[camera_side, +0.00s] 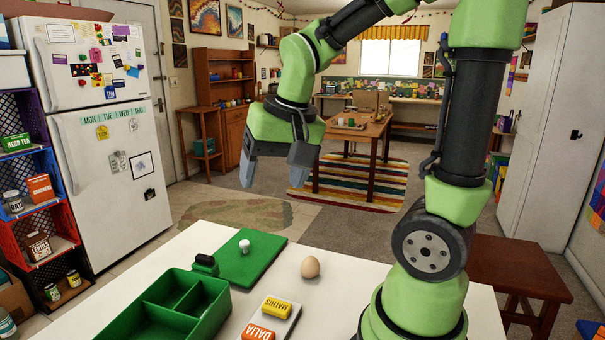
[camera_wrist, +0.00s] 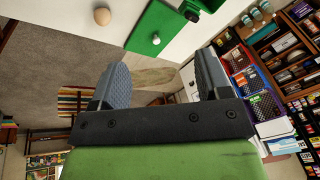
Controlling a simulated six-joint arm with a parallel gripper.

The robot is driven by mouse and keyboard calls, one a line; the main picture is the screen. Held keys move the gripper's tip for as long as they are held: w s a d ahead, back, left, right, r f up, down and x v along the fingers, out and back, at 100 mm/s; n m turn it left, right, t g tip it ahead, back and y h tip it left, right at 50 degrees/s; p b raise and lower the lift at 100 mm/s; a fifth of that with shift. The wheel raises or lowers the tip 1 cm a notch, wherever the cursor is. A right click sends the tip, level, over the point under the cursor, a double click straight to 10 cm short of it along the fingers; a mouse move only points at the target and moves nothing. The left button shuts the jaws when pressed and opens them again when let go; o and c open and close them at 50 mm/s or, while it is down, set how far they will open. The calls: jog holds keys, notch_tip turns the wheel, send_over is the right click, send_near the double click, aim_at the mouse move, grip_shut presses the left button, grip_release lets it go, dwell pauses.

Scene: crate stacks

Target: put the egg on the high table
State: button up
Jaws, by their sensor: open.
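The brown egg (camera_side: 311,267) rests on the white table (camera_side: 345,262), to the right of a green board. It also shows near the top left of the wrist view (camera_wrist: 102,16). My gripper (camera_side: 274,165) is open and empty, raised well above the white table and up and to the left of the egg in the side view. In the wrist view my gripper (camera_wrist: 162,72) has its two grey fingers wide apart with nothing between them. A lower red-brown table (camera_side: 513,265) stands at the right, its top bare where visible. I cannot tell which table is called high.
The green board (camera_side: 258,262) carries a white knob-like piece (camera_side: 245,246). A black-and-green block (camera_side: 205,262) and a green divided tray (camera_side: 185,305) stand left of it. Yellow and orange name blocks (camera_side: 276,307) lie in front. Shelf crates and a fridge are at left.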

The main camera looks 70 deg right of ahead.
jog(key=s+a+r+n+t+y, duration=0.2)
jog(key=s+a+r+n+t, duration=0.1)
jog(key=s+a+n, duration=0.2)
jog(key=shift+s+a+r+t, duration=0.3)
jog(key=shift+s+a, duration=1)
jog(key=shift+a, duration=0.1)
